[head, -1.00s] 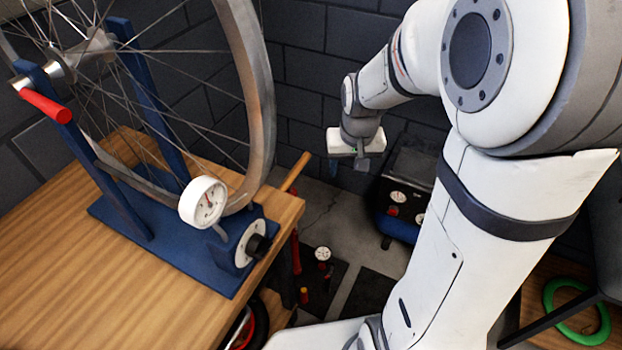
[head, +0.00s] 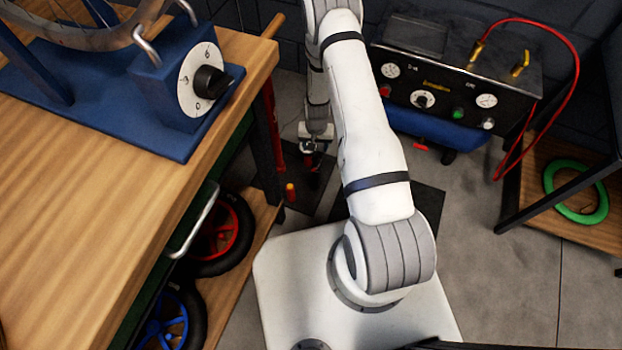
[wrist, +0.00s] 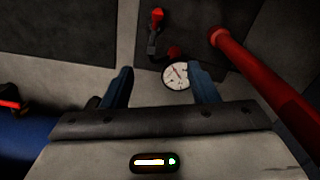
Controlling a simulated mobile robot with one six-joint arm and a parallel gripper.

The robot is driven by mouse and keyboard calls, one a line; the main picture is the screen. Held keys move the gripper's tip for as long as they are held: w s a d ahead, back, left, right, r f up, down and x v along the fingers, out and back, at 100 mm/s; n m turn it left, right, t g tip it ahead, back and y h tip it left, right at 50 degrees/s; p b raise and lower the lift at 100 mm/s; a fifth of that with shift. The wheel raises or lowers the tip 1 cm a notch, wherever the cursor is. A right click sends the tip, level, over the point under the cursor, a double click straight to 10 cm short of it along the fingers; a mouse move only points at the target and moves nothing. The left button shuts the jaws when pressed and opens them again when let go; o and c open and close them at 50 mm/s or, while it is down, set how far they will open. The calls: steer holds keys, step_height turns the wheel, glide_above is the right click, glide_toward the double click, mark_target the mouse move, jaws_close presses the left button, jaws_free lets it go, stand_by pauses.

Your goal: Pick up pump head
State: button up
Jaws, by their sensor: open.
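What looks like the pump head, small with a red top and a dark body, stands on the dark floor mat in the head view (head: 290,192). In the wrist view, a red-tipped black piece (wrist: 155,30) that appears to be it lies ahead of the fingertips. My gripper (wrist: 161,78) is open and empty, its two blue-grey fingers apart. A round white gauge (wrist: 176,76) shows between and beyond the fingers, near the right one. In the head view my gripper (head: 316,140) hangs low beside the bench, partly hidden by my arm.
A red pump tube (wrist: 262,76) slants close to the right finger. The wooden bench (head: 120,215) with a wheel stand (head: 110,105) is at left, wheels (head: 225,235) below it. A black compressor panel (head: 450,90) with a red hose (head: 570,60) stands at right. Open floor (head: 480,235) lies between.

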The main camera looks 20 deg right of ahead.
mark_target(316, 168)
steer(key=f, duration=0.2)
steer(key=s+f+b, duration=0.1)
steer(key=f, duration=0.5)
steer(key=shift+s+f, duration=0.15)
steer(key=shift+s, duration=0.15)
steer(key=f+b, duration=0.1)
steer(key=f, duration=0.2)
steer(key=f+b, duration=0.1)
steer(key=f, duration=0.1)
steer(key=shift+s+a+f+b, duration=0.15)
steer(key=shift+s+f+b, duration=0.15)
steer(key=shift+s+b, duration=0.05)
steer(key=shift+r, duration=0.1)
steer(key=shift+c, duration=0.4)
steer(key=c, duration=1.1)
